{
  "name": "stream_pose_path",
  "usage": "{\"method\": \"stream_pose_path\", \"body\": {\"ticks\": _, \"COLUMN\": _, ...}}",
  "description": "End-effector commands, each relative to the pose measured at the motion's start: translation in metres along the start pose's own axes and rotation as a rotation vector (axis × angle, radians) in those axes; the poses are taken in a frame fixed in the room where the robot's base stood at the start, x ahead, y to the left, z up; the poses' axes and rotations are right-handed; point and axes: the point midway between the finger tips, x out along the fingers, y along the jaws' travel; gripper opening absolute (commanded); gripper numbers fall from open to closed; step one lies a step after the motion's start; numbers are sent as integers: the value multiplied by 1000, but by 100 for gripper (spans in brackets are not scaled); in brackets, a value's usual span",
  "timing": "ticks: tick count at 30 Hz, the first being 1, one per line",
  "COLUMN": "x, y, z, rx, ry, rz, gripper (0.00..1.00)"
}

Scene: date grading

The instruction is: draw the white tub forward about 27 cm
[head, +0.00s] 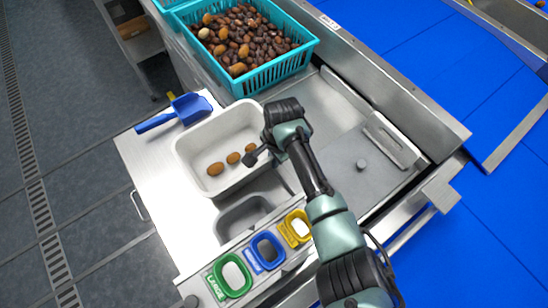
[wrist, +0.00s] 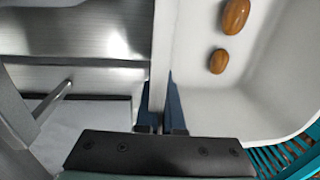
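The white tub (head: 190,172) stands on the steel table, with three brown dates in a row on its floor. The wrist view shows its white side wall (wrist: 161,55) edge-on and two of the dates. My gripper (head: 254,157) is at the tub's right-hand wall in the head view. In the wrist view the blue fingers of my gripper (wrist: 160,112) lie on either side of that wall, close against it, and look shut on it.
A teal crate (head: 262,78) full of dates stands behind the tub. A blue scoop (head: 175,112) lies left of the tub. Green (head: 217,283), blue (head: 256,262) and yellow (head: 290,237) labelled frames line the front edge. A steel recess (head: 232,222) lies in front of the tub.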

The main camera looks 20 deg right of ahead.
Motion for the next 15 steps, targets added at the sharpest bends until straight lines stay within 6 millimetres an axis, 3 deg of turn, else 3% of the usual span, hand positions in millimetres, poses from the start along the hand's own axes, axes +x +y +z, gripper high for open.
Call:
{"method": "stream_pose_path", "body": {"ticks": 1, "x": 0, "y": 0, "z": 0, "rx": 1, "ry": 0, "rz": 1, "gripper": 0}}
{"method": "stream_pose_path", "body": {"ticks": 3, "x": 0, "y": 0, "z": 0, "rx": 2, "ry": 0, "rz": 1, "gripper": 17}}
{"method": "stream_pose_path", "body": {"ticks": 7, "x": 0, "y": 0, "z": 0, "rx": 2, "ry": 0, "rz": 1, "gripper": 40}}
{"method": "stream_pose_path", "body": {"ticks": 15, "x": 0, "y": 0, "z": 0, "rx": 2, "ry": 0, "rz": 0, "gripper": 40}}
